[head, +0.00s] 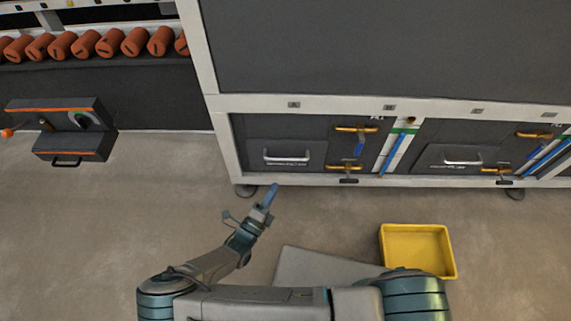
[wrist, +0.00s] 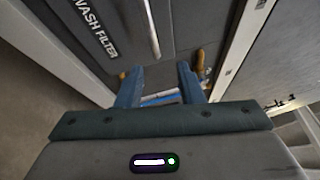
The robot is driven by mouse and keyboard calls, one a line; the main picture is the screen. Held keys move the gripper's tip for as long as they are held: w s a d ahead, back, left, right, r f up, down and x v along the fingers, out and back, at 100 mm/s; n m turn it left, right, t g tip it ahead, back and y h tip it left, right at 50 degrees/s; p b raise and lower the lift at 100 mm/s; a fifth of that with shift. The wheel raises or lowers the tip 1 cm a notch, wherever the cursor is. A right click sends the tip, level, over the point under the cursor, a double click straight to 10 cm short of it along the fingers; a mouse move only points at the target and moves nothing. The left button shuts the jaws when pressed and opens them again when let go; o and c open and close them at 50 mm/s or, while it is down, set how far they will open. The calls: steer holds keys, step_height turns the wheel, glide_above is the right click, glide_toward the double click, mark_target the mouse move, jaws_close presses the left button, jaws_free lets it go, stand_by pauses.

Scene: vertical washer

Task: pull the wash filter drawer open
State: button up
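The wash filter drawer (head: 313,154) is a dark grey panel low at the left end of the white-framed washer. It looks closed, with a silver bar handle (head: 287,157) across its front. In the wrist view the label "WASH FILTER" (wrist: 96,28) shows at upper left, and the handle (wrist: 152,30) shows as a pale bar at top centre. My gripper (head: 269,197) is in front of and below the drawer in the head view. In the wrist view its two blue fingers (wrist: 159,86) are apart. The handle is beyond the fingertips, not between them.
Yellow valve handles (head: 357,129) and blue-handled parts sit right of the drawer. A similar second drawer (head: 462,160) is farther right. A yellow bin (head: 418,250) stands on the floor at right. An orange-and-grey unit (head: 68,130) is at left. Floor before the drawer is clear.

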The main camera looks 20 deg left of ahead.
mark_target(285, 160)
steer(key=w+b, duration=0.1)
steer(key=w, duration=0.3)
steer(key=w+n+y+b, duration=0.1)
steer(key=w, duration=0.3)
steer(key=w+d+n+b, duration=0.1)
steer(key=w, duration=0.4)
steer(key=shift+r+t+y+b, duration=0.3)
steer(key=shift+r+t+b, duration=0.1)
steer(key=shift+s, duration=0.1)
jaws_close()
